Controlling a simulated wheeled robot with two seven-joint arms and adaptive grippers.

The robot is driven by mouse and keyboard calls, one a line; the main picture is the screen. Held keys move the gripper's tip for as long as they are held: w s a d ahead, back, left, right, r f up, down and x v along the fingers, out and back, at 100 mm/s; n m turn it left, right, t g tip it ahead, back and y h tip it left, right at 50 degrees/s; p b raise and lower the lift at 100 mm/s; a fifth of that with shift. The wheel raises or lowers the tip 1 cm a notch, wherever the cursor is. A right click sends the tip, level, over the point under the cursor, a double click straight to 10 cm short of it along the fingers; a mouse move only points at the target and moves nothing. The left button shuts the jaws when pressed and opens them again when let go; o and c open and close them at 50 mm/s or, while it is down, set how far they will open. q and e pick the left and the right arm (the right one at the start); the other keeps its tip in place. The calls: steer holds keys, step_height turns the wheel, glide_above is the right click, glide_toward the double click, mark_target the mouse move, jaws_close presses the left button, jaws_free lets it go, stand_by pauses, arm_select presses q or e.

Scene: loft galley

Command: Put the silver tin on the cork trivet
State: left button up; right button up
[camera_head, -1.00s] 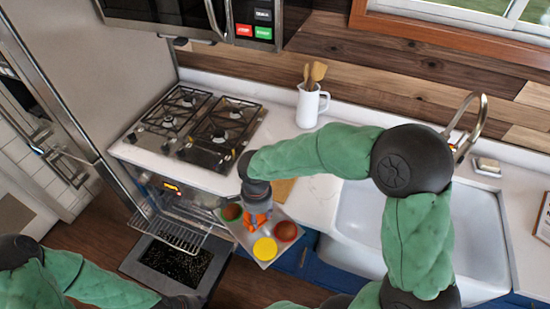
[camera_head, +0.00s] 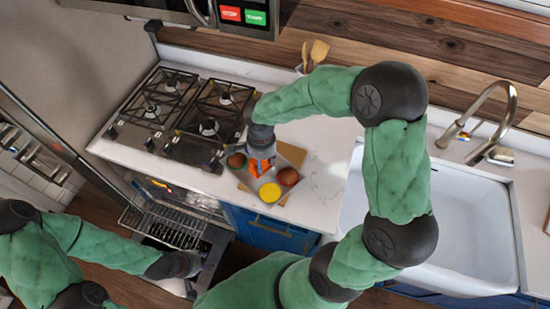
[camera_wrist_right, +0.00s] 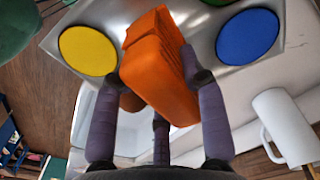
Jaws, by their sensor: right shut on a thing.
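The silver tin (camera_head: 241,176) is a flat metal tray with coloured rounds, including yellow, green and brown ones; its metal also shows in the wrist view (camera_wrist_right: 196,32), beside a blue round. My right gripper (camera_head: 262,163) is shut on the orange upright piece (camera_wrist_right: 160,65) at the middle of the tin. The tan cork trivet (camera_head: 293,153) lies on the counter, largely hidden by the tin. The tin overlaps it in the head view; I cannot tell whether they touch. My left gripper (camera_head: 192,263) is low by the oven, its fingers unclear.
A gas hob (camera_head: 190,115) is left of the tin. The white sink (camera_head: 450,220) is to the right. The oven is open, with its rack (camera_head: 165,225) out. A white jug (camera_wrist_right: 285,125) with wooden utensils stands at the back. White counter is clear right of the trivet.

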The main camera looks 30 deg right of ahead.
mark_target(276, 160)
steer(key=d, duration=0.1)
steer(key=w+d+f, duration=0.1)
steer(key=w+d, duration=0.1)
steer(key=shift+d+f, duration=0.15)
steer(key=shift+f, duration=0.2)
steer(key=d+f, duration=0.1)
steer(key=w+d+f, duration=0.1)
steer(key=f, duration=0.1)
steer(key=w+d+f, duration=0.1)
steer(key=f, duration=0.1)
steer(key=shift+d+p, duration=0.2)
steer(key=shift+p, duration=0.2)
steer(key=shift+w+d+f, duration=0.1)
steer(key=shift+d+f, duration=0.2)
steer(key=shift+f, duration=0.15)
steer(key=shift+f+p, duration=0.3)
steer(key=shift+f, duration=1.15)
steer(key=shift+a, duration=0.1)
steer(key=shift+f+b, duration=0.2)
steer(key=shift+b, duration=0.1)
steer(key=o, duration=1.2)
steer(key=shift+c, duration=0.2)
steer(key=shift+r, duration=0.1)
